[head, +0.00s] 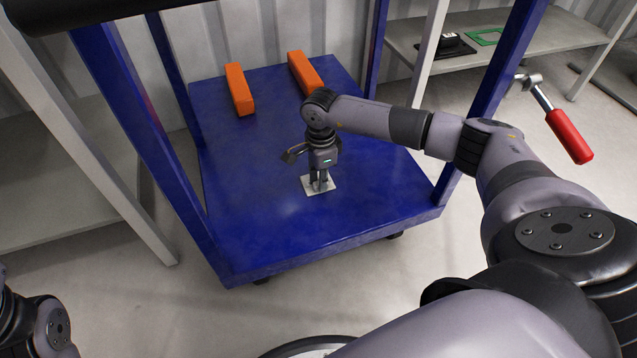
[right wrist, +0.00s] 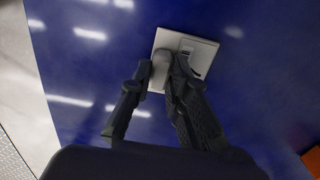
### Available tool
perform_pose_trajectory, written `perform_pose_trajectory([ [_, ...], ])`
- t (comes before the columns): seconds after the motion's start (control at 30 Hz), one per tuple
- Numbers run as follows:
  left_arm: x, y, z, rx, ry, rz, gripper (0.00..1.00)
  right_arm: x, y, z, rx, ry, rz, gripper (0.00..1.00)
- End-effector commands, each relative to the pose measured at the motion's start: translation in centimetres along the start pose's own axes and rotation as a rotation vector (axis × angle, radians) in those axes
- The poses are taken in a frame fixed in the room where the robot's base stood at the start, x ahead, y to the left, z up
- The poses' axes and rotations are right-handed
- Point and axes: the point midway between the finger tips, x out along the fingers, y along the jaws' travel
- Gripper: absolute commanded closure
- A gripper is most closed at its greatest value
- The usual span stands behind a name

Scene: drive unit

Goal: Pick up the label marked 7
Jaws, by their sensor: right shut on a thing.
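The label (head: 327,187) is a small flat whitish square on the blue cart top in the head view. It also shows in the right wrist view (right wrist: 205,52), partly hidden by my fingers, with a small dark mark on it. I cannot read a 7. My right gripper (head: 319,186) points down at the label, and its fingertips (right wrist: 163,80) are shut on it. I cannot tell whether the label is lifted off the surface. Of my left arm, only a part shows at the lower left of the head view; its gripper is not in view.
The blue cart (head: 270,220) has blue corner posts. Two orange blocks (head: 239,90) (head: 305,72) lie at its back. A hammer with a red handle (head: 569,136) shows at the right. Shelves stand left (head: 60,195) and back right (head: 560,50). The cart's front is clear.

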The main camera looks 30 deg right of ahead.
Motion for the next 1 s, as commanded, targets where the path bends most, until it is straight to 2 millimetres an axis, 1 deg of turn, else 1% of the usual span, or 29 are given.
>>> perform_pose_trajectory([
  [0.03, 0.0, 0.0, 0.0, 0.000, 0.000, 0.000, 1.00, 0.0, 0.0, 0.0, 0.000, 0.000, 0.000, 0.91],
  [0.17, 0.0, 0.0, 0.0, 0.000, 0.000, 0.000, 1.00, 0.0, 0.0, 0.0, 0.000, 0.000, 0.000, 1.00],
  [0.57, 0.0, 0.0, 0.0, 0.000, 0.000, 0.000, 1.00, -0.1, 0.0, 0.0, 0.000, 0.000, 0.000, 1.00],
  [0.67, 0.2, 0.0, 0.0, 0.000, 0.001, 0.000, 1.00, -0.4, 0.0, 0.0, 0.000, -0.001, -0.001, 1.00],
  [0.8, 0.6, -0.1, -0.1, -0.001, 0.002, -0.003, 1.00, -1.6, -0.1, 0.0, 0.000, -0.001, -0.002, 1.00],
  [0.87, -0.3, -0.2, 0.5, -0.003, -0.038, -0.011, 1.00, -2.6, -0.1, 0.0, 0.000, -0.001, -0.002, 1.00],
  [0.97, -0.7, -0.3, 0.7, -0.007, -0.072, -0.024, 1.00, -5.2, -0.1, 0.0, -0.001, -0.002, -0.005, 1.00],
  [1.0, -0.8, -0.4, 0.7, -0.010, -0.088, -0.030, 1.00, -6.4, -0.1, 0.0, 0.000, -0.001, -0.005, 1.00],
])
